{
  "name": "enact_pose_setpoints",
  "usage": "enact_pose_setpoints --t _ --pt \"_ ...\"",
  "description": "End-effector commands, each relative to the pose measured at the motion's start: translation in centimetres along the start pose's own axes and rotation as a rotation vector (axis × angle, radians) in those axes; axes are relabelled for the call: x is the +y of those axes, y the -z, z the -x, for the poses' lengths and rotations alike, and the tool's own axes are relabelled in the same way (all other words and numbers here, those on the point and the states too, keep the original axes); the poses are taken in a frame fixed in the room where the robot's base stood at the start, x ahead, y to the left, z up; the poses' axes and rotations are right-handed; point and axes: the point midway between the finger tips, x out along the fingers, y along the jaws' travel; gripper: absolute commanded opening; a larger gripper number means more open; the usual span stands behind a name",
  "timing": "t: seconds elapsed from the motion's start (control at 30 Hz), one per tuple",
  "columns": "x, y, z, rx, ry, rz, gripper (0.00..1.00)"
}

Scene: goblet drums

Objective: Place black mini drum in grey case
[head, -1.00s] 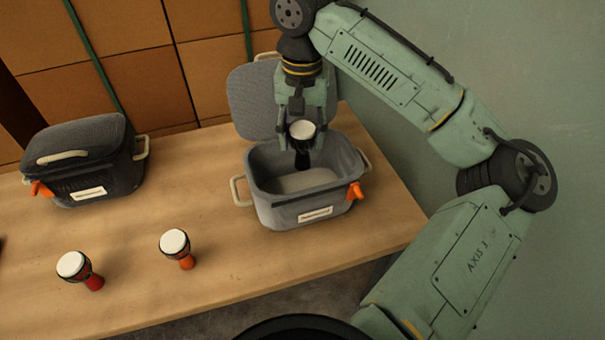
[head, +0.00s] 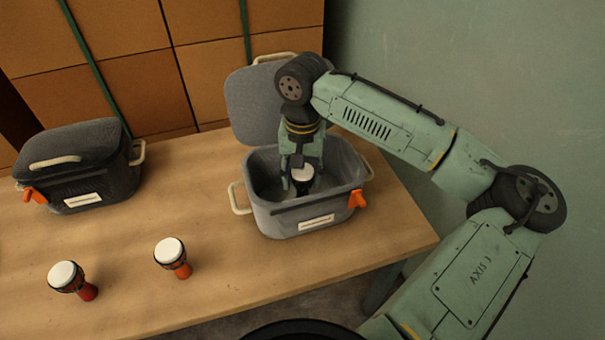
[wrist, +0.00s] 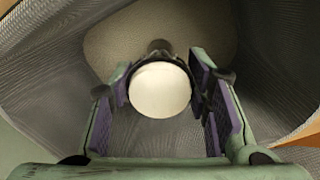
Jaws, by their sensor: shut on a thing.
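The black mini drum (head: 303,175) with its white head is between the fingers of my gripper (head: 301,171), which is shut on it. The drum and fingertips are down inside the open grey case (head: 318,205). In the wrist view, the drum's round white head (wrist: 160,90) faces the camera between the purple-padded fingers, with the gripper (wrist: 163,92) around it. The pale case floor (wrist: 110,45) shows beyond it. I cannot tell whether the drum's foot touches that floor.
A closed dark case (head: 85,165) stands at the left of the wooden table (head: 130,225). The grey case's lid (head: 255,105) is open at the back.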

Motion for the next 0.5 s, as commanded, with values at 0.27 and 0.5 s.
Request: enact_pose_setpoints --t 0.27,0.5 --pt "-0.02 -0.01 -0.27 0.0 0.001 0.0 0.16" --pt "0.0 0.0 -0.17 0.0 0.0 0.0 0.6"
